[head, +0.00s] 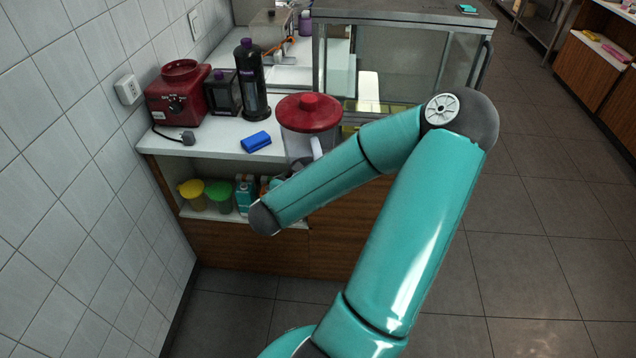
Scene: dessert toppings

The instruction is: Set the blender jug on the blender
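The red blender base (179,96) stands on the white counter at the left, near the wall, with a dial on its front and nothing on its top. The blender jug (298,146) is clear with a red lid (309,112) and a pale handle. It appears upright near the counter's front, right of the blender base. My teal arm crosses in front of its lower part, so its bottom is hidden.
A black bottle (252,80), a dark box (223,92) and a blue block (256,141) are on the counter between base and jug. A glass case (395,65) stands behind.

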